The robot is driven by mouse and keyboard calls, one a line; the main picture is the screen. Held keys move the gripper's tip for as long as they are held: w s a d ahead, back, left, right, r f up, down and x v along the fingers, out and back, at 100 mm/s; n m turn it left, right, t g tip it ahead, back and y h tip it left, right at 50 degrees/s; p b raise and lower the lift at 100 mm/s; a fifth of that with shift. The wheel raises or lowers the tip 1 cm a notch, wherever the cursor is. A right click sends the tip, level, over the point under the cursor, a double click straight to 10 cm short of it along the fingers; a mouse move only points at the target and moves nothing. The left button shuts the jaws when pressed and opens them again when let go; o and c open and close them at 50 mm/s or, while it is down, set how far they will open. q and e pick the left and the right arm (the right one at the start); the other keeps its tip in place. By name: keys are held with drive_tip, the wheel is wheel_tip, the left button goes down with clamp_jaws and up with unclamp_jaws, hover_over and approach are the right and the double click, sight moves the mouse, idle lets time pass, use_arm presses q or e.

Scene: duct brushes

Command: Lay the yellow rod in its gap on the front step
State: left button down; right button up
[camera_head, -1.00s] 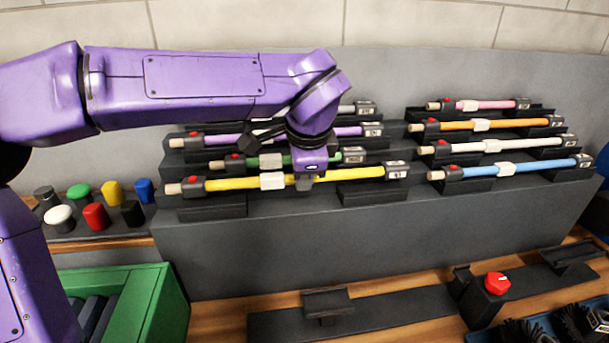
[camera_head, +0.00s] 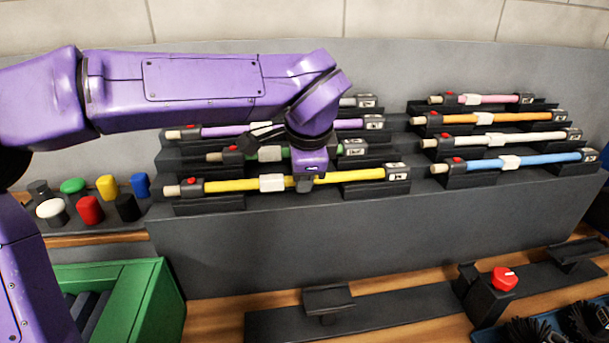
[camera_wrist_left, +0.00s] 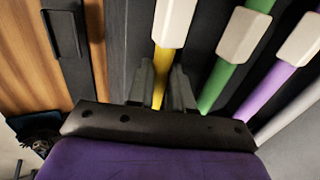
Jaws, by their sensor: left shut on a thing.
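The yellow rod (camera_head: 232,185) lies level along the front step (camera_head: 300,205) on the left side of the stepped rack, over dark cradles, with a white band, a red-buttoned left end and a labelled right end. My left gripper (camera_head: 305,184) comes down from above and is shut on the rod right of the white band. In the left wrist view the yellow rod (camera_wrist_left: 160,92) passes between the two fingers (camera_wrist_left: 160,88). I cannot tell whether the rod rests fully in its cradles. My right gripper is out of view.
A green rod (camera_head: 270,153) and a purple rod (camera_head: 225,131) lie on the steps behind. Blue (camera_head: 475,166), white, orange and pink rods fill the right side. Coloured caps (camera_head: 91,210) stand at left, above a green box (camera_head: 130,300). A dark rail with a red knob (camera_head: 504,279) lies in front.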

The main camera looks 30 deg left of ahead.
use_arm(q)
drive_tip(key=c, duration=0.9)
unclamp_jaws()
drive_tip(key=shift+c, duration=0.2)
drive_tip(key=v, duration=1)
drive_tip(key=shift+r, duration=0.25)
